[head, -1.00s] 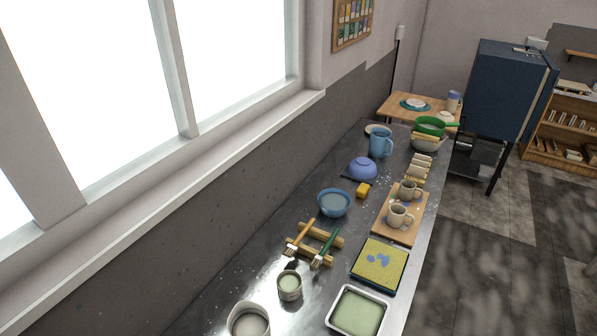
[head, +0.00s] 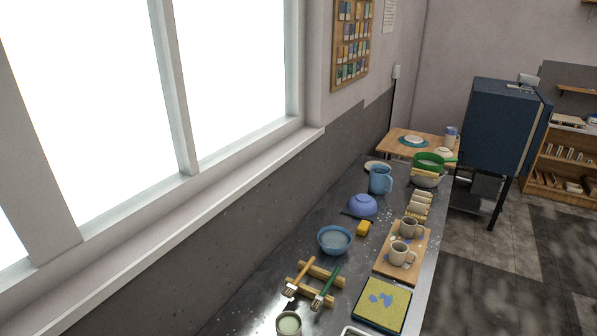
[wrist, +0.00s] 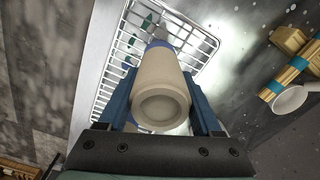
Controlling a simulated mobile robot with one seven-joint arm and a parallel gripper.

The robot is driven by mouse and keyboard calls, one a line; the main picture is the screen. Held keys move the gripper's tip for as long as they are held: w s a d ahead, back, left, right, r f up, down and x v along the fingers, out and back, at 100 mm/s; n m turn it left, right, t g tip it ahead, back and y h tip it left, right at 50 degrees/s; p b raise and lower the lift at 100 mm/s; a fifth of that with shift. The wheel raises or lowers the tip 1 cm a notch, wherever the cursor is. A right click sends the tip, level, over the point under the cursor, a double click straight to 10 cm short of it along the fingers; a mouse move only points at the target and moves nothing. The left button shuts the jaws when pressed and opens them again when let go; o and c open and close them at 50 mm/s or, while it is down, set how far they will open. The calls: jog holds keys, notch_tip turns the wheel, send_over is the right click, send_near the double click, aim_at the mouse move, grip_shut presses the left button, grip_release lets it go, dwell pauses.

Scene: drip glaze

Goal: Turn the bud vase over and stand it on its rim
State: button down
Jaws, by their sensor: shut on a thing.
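The bud vase (wrist: 157,82) is in the middle of the wrist view. It is pale beige, with a narrower blue part at its far end. Its wider end, with a round recess, faces my wrist camera, and the blue end points away toward a wire rack (wrist: 112,62). My gripper (wrist: 160,76) has its blue fingers on either side of the vase and is shut on it. The blue end overlaps the rack in the picture; whether it touches the rack I cannot tell. Neither the vase nor my gripper shows in the head view.
The metal worktop (head: 262,291) carries a blue bowl (head: 335,240), brushes on a wooden rest (head: 321,272), mugs on a board (head: 386,268), a yellow-topped tray (head: 381,304) and a blue jug (head: 380,179). In the wrist view, wooden pieces (wrist: 290,40) and a white cup-like thing (wrist: 291,99) lie at right.

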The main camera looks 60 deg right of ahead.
grip_release()
notch_tip(320, 180, up, 13)
jog(key=shift+r+b, duration=0.1)
jog(key=shift+b, duration=0.95)
